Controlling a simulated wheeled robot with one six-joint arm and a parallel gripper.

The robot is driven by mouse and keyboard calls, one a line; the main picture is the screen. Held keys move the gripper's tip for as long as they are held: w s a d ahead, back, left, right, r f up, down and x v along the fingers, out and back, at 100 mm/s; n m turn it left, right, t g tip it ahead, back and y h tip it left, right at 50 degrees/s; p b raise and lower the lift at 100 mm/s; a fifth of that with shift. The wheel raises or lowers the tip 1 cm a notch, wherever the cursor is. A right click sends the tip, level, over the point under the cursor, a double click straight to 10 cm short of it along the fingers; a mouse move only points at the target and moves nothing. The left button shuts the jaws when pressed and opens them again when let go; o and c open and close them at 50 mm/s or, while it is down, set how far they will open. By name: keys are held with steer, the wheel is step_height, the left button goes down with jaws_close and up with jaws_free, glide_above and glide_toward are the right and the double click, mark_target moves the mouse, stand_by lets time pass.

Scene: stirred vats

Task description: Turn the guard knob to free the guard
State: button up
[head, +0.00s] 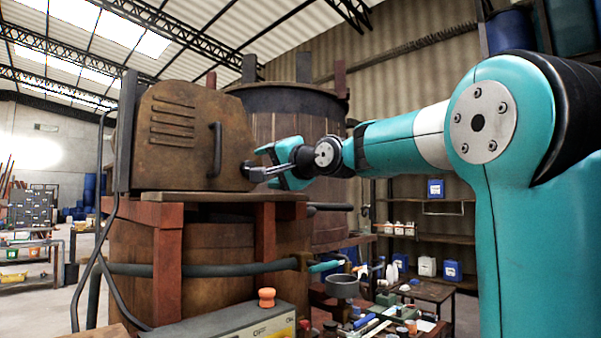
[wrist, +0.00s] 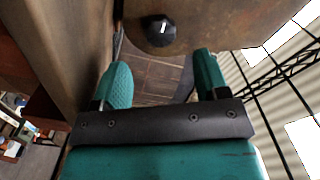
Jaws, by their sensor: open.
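The guard (head: 185,140) is a rusty brown panel with several louvre slots and a dark vertical handle (head: 216,150). It stands upright on top of the wooden vat (head: 215,235). The guard knob (wrist: 160,31) is a dark faceted knob with a white mark, on the guard's brown surface in the wrist view. In the head view the knob (head: 247,168) is small and partly hidden by my gripper (head: 263,162). My gripper is open and empty at the guard's right edge. In the wrist view its fingertips (wrist: 163,68) are apart, with the knob ahead, between their lines.
A second wooden vat (head: 292,105) stands behind my gripper. A grey box with an orange button (head: 266,297) sits at the front. A cluttered bench (head: 400,318) and shelves (head: 430,205) are at lower right. A hose (head: 108,205) hangs at left.

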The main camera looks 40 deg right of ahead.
steer(key=s+b, duration=0.2)
steer(key=s, duration=0.8)
steer(key=shift+s, duration=0.3)
steer(key=shift+d, duration=0.15)
